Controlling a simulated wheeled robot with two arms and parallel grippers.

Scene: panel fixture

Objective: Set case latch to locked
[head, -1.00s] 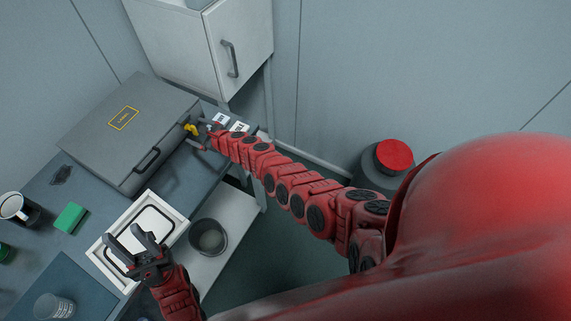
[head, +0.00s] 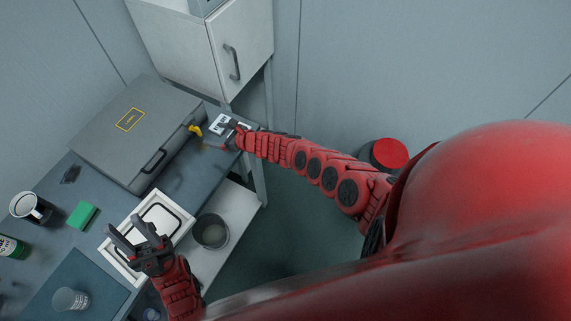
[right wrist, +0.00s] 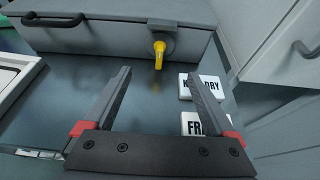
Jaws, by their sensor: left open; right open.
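The grey case (head: 135,125) lies shut on the bench with a black handle (head: 153,160) on its front. Its yellow latch (head: 195,130) sits near the right end of that front. In the right wrist view the latch (right wrist: 159,52) hangs from a grey mount, its lever pointing down. My right gripper (head: 228,128) is open and empty, just right of the latch; in the right wrist view its fingers (right wrist: 160,85) are spread, with the latch beyond and between them, not touched. My left gripper (head: 134,236) is open and empty above the white tray.
The white tray (head: 112,262), a green block (head: 82,215), a mug (head: 30,207) and a can (head: 70,299) stand on the bench. A cabinet (head: 225,50) rises behind, right.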

